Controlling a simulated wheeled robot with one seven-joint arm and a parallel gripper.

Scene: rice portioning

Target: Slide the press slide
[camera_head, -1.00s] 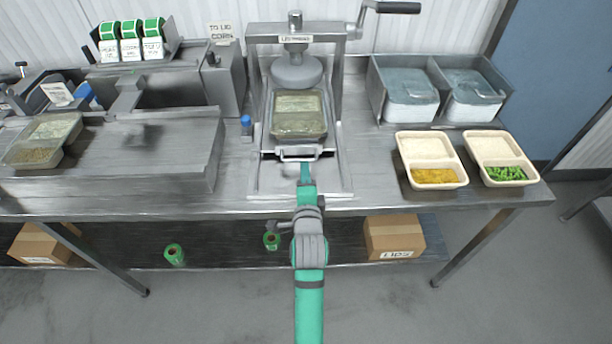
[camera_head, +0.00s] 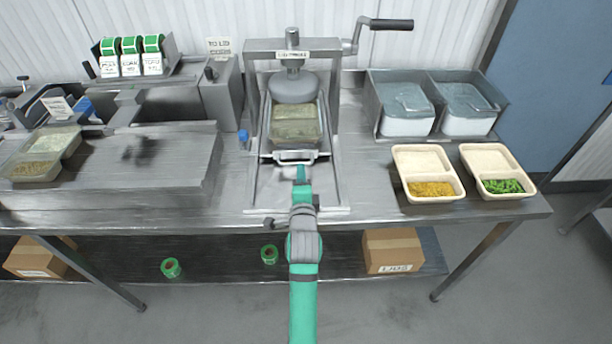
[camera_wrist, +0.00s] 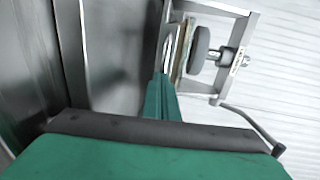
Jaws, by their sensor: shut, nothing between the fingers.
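The press (camera_head: 251,100) stands at the back middle of the steel table, with a round grey pressing plate (camera_head: 294,87) under its crossbar. The press slide (camera_head: 295,156) shows its front handle and carries a lidded tray (camera_head: 296,122), whose back part is under the plate. My gripper (camera_head: 300,174) is shut at the slide's front handle, pointing into the press; whether it touches the handle I cannot tell. In the wrist view my gripper (camera_wrist: 162,95) points along the slide toward the press plate (camera_wrist: 199,49), and the fingertips are hard to make out.
Two filled trays (camera_head: 428,174) and (camera_head: 497,172) sit to the right. Grey bins (camera_head: 436,103) stand behind them. A sealing machine (camera_head: 110,165) and another tray (camera_head: 42,153) are at left. A crank handle (camera_head: 391,24) juts right above the press.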

